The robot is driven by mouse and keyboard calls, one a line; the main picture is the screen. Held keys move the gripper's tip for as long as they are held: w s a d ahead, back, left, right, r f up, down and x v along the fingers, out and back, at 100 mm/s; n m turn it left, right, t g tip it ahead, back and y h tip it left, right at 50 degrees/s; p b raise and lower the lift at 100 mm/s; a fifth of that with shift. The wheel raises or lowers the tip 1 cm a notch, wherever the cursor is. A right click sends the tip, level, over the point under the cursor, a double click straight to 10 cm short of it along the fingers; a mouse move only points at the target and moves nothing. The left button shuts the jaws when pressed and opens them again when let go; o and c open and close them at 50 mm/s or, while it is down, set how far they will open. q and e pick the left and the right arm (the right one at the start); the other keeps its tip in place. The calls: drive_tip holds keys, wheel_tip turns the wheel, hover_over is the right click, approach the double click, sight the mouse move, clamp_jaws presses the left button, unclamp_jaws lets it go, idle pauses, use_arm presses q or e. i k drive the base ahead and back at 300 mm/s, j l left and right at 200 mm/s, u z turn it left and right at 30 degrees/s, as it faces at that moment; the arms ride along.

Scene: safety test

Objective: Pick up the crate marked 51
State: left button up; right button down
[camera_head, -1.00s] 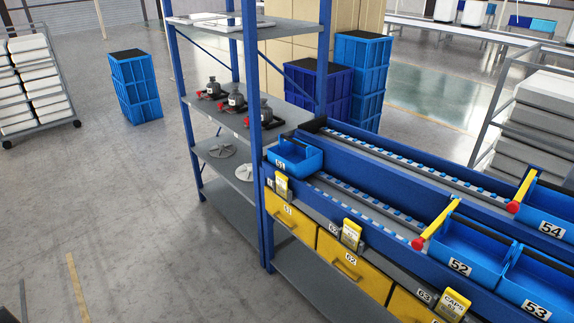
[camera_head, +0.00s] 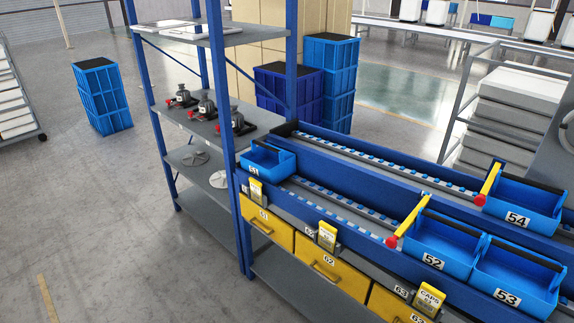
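The crate marked 51 (camera_head: 268,161) is a small open blue bin at the left end of the front roller lane, next to the shelf's blue post. Its label faces front left and it looks empty. Crates marked 52 (camera_head: 436,246), 53 (camera_head: 517,279) and 54 (camera_head: 524,204) are blue bins at the right of the lanes. Neither of my grippers is in view.
A blue-framed shelf (camera_head: 215,205) with dark devices stands left of the lanes. Yellow drawers (camera_head: 266,221) sit below the lanes. Yellow levers with red knobs (camera_head: 408,222) stand beside crates 52 and 54. Stacked blue crates (camera_head: 102,96) stand on the floor. The floor at front left is clear.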

sight(271, 164)
drive_tip(key=i+j+z, duration=0.15)
drive_tip(key=z, duration=0.2)
drive_tip(key=i+j+z, duration=0.1)
drive_tip(key=z, duration=0.3)
drive_tip(key=i+j+z, duration=0.1)
drive_tip(key=j, duration=0.3)
drive_tip(key=i+j, duration=0.2)
drive_tip(key=j, duration=0.2)
drive_tip(key=i+j+z, duration=0.15)
drive_tip(key=j, duration=0.25)
drive_tip(key=i+j+z, duration=0.1)
drive_tip(key=j, duration=0.3)
drive_tip(key=i+j+z, duration=0.1)
drive_tip(key=j, duration=0.3)
